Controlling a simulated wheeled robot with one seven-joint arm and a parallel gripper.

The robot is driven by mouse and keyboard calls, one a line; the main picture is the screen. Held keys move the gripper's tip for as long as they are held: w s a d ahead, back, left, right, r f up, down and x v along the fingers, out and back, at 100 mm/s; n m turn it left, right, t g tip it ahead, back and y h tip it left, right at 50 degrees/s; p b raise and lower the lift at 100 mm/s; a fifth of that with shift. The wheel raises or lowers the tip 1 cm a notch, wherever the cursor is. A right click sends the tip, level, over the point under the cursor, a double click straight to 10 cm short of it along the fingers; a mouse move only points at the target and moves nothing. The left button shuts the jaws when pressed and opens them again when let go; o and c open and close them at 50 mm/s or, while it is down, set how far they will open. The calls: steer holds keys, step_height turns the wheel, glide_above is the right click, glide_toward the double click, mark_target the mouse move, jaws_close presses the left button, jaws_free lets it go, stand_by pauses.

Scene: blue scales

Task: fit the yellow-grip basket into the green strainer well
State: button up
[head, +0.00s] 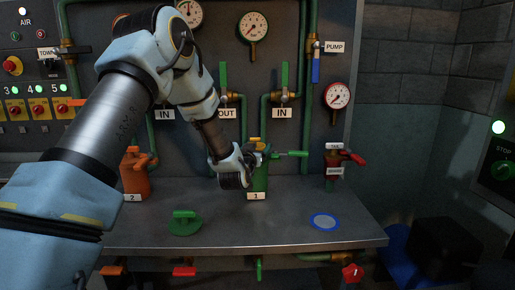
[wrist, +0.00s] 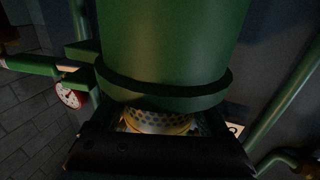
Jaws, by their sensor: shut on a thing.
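The green strainer well (head: 261,178) stands at the back of the bench, partly hidden behind my gripper. My gripper (head: 250,158) is at the well's mouth, shut on the yellow-grip basket. In the wrist view the perforated metal basket (wrist: 155,122) with its yellow edge shows between the jaws, right against the dark rim of the green well (wrist: 170,45). The basket looks in line with the well, but I cannot tell how deep it sits. A yellow bit also shows above my gripper in the head view.
A green lid with a handle (head: 184,226) lies on the bench (head: 285,235), front left. A blue-rimmed disc (head: 324,221) lies right. An orange strainer (head: 134,177) stands left and a red fitting (head: 335,165) right. Pipes and valve handles rise close behind the well.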

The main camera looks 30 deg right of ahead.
steer(key=shift+f+b, duration=1.05)
steer(key=shift+f, duration=0.1)
steer(key=o, duration=1.1)
steer(key=shift+o, duration=1)
steer(key=b+v, duration=0.2)
steer(key=v, duration=0.8)
steer(key=shift+s+a+b, duration=0.25)
steer(key=shift+a+b, duration=0.05)
steer(key=shift+a, duration=0.05)
steer(key=shift+r, duration=0.1)
